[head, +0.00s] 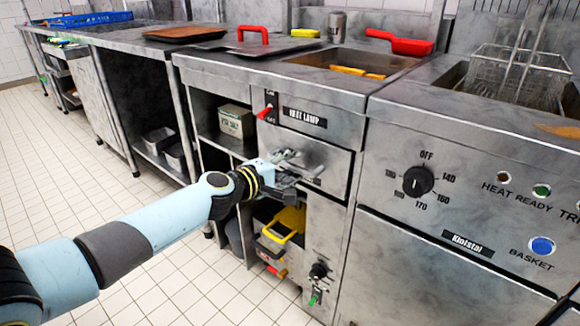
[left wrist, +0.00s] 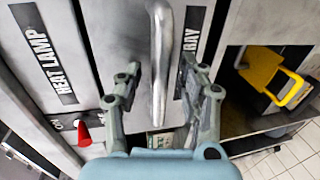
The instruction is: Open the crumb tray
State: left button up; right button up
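The crumb tray is a grey metal drawer front (head: 334,166) under the HEAT LAMP panel (head: 305,117). It looks closed, flush with the unit. Its bar handle (left wrist: 160,50) runs between my left gripper's fingers in the left wrist view, with a gap visible on both sides. A label ending in "RAY" (left wrist: 187,68) is partly hidden by a finger. My left gripper (head: 297,168) is at the drawer front in the head view and covers part of the handle. It also shows in the left wrist view (left wrist: 160,78), open around the handle. My right gripper is not in view.
A red switch (head: 265,112) sits above the drawer's left end. A cream box (head: 236,121) stands in the open shelf to the left. A yellow-handled container (head: 280,230) is below. A fryer with a black knob (head: 418,181) is on the right. The tiled floor in front is clear.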

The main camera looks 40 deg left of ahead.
pick_arm(q)
jog(key=shift+c, duration=0.3)
grip_shut()
dwell(0.3)
